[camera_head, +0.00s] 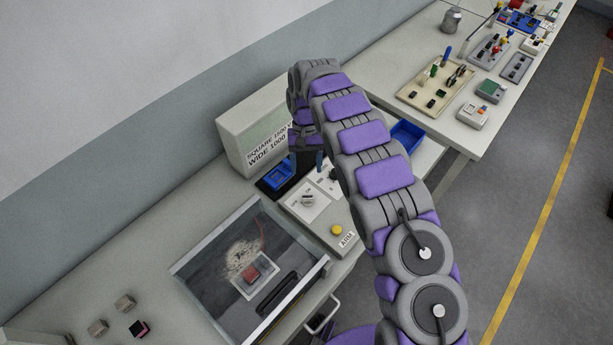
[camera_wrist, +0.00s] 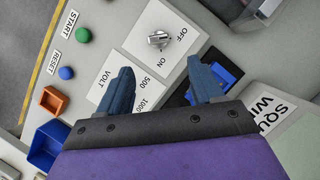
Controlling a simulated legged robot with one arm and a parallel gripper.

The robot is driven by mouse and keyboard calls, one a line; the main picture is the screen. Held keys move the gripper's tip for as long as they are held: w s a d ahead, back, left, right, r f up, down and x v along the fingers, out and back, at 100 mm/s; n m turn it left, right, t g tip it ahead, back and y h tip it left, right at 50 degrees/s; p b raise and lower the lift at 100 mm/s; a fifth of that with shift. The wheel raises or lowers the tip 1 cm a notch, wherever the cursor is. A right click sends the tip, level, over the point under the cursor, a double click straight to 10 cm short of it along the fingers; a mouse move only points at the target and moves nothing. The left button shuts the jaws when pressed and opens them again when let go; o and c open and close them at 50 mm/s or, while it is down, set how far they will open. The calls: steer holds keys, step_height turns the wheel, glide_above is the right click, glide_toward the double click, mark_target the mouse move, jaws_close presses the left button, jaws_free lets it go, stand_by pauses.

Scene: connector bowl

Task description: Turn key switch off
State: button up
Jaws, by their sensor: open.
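In the head view the silver switch (camera_head: 307,200) sits on the grey control panel. My gripper (camera_wrist: 158,66) is open, its two blue fingers spread apart and empty. The switch shows beyond the fingertips, between their directions; no contact is visible.
A VOLT plate (camera_wrist: 124,74) lies beside the switch plate. A green START button (camera_wrist: 83,35) and blue RESET button (camera_wrist: 66,73) are at left.

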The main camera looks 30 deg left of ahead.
steer(key=p+v, duration=0.3)
steer(key=v, duration=0.3)
steer(key=shift+r, duration=0.35)
steer(key=shift+w+a, duration=0.1)
steer(key=shift+w, duration=0.05)
